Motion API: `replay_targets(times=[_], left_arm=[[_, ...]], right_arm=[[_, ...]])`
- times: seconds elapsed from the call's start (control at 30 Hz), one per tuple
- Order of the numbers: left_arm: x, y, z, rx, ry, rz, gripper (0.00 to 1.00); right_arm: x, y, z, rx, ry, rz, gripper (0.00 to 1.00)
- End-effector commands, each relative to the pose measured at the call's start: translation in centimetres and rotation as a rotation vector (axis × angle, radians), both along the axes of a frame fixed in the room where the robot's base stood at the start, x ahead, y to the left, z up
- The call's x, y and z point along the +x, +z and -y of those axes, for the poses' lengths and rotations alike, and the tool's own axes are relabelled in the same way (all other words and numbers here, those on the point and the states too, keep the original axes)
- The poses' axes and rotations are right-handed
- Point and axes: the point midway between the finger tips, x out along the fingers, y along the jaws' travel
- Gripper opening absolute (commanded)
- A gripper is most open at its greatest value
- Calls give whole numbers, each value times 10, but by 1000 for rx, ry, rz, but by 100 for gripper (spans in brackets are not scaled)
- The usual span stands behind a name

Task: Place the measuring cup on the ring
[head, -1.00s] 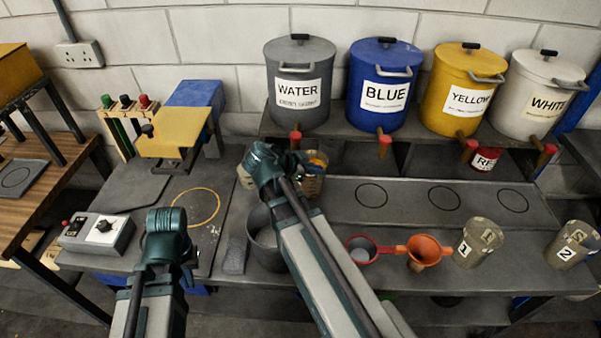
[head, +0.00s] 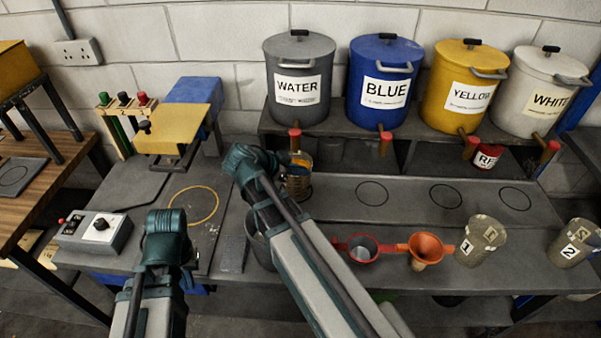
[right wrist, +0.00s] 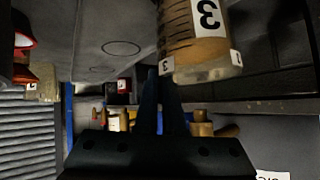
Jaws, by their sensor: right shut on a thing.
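The measuring cup (head: 299,184), clear with orange-brown contents, is below the WATER drum's tap in the head view. It also shows in the right wrist view (right wrist: 194,32), marked 3. My right gripper (right wrist: 166,78) is shut on it; in the head view my right wrist (head: 246,166) partly hides the cup. A yellow ring (head: 193,207) is drawn on the dark plate to the left, bare. Several black rings, such as the nearest one (head: 372,193), lie bare on the shelf to the right. My left gripper (head: 166,224) is at the front left; its fingers are hidden.
The WATER (head: 299,85), BLUE (head: 384,90), YELLOW (head: 466,88) and WHITE (head: 541,93) drums stand at the back. A grey bucket (head: 256,244), red strainer (head: 362,248), orange funnel (head: 425,250), cup 1 (head: 481,240) and cup 2 (head: 574,243) line the front. A control box (head: 96,231) is left.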

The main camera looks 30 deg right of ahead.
Motion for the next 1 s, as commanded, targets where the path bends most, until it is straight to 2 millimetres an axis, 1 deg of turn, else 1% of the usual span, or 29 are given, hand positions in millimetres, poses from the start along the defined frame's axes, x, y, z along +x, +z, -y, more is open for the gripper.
replay_targets(times=[0.17, 0.27, 0.3, 0.43, 0.77, 0.87, 1.0], left_arm=[[0, 1, 0, 0, 0, 0, 0], [0, -1, 0, 0, 0, 0, 0], [0, 0, 0, 0, 0, 0, 0], [0, 0, 0, 0, 0, 0, 0], [0, 2, 0, 0, 0, 0, 0], [0, 10, 0, 0, 0, 0, 0], [0, 29, 0, 0, 0, 0, 0]], right_arm=[[0, 2, 0, -2, 0, 1, 0], [0, -1, 0, -2, 0, 1, 0], [0, 0, 0, 1, 0, 0, 13], [0, 0, 0, 1, 0, 0, 36], [0, 2, 0, 1, 0, 0, 36], [-1, 10, -8, 1, 3, 0, 36], [-3, 29, -28, 1, 4, -1, 36]])
